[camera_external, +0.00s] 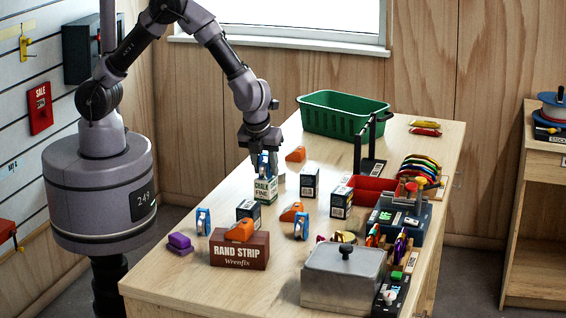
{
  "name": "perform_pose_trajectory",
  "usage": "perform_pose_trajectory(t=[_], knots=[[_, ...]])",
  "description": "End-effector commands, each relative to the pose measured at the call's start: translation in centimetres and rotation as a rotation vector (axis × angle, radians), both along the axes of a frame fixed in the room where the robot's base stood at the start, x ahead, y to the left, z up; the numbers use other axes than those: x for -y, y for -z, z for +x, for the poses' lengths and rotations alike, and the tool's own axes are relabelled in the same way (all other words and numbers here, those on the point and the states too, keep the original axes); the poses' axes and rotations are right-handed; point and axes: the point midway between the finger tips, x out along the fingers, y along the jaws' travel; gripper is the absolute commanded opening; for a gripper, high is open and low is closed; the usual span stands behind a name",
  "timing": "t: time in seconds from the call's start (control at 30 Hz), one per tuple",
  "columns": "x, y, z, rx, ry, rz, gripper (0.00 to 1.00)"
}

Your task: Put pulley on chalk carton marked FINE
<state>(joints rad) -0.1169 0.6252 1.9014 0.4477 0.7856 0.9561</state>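The chalk carton marked FINE (265,192), white and green, stands upright on the wooden table. A blue pulley (264,162) is between the fingers of my gripper (263,158), right over the carton's top. The fingers point down and appear shut on the pulley. Its lower edge seems to meet the carton top, but I cannot tell whether it touches. Two similar blue pulleys stand on the table, one at the left (203,221) and one nearer the middle (301,227).
Dark cartons (309,183) stand around the chalk carton. A brown RAND STRIP box (239,253) bears an orange piece (240,230). A purple piece (180,241) lies left. A green basket (342,116), red tray (367,190) and grey lidded box (342,276) take up the right side.

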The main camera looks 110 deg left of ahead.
Motion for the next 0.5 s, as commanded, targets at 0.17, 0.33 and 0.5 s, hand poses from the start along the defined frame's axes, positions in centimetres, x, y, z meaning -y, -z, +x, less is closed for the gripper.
perform_pose_trajectory(t=[0.17, 0.33, 0.5], knots=[[0.0, -0.1, 0.0, 0.000, 0.000, 0.000, 0.50], [0.0, -0.2, 0.0, 0.000, 0.000, 0.000, 0.50], [0.9, -2.9, 0.1, 0.004, 0.001, 0.001, 0.50]])
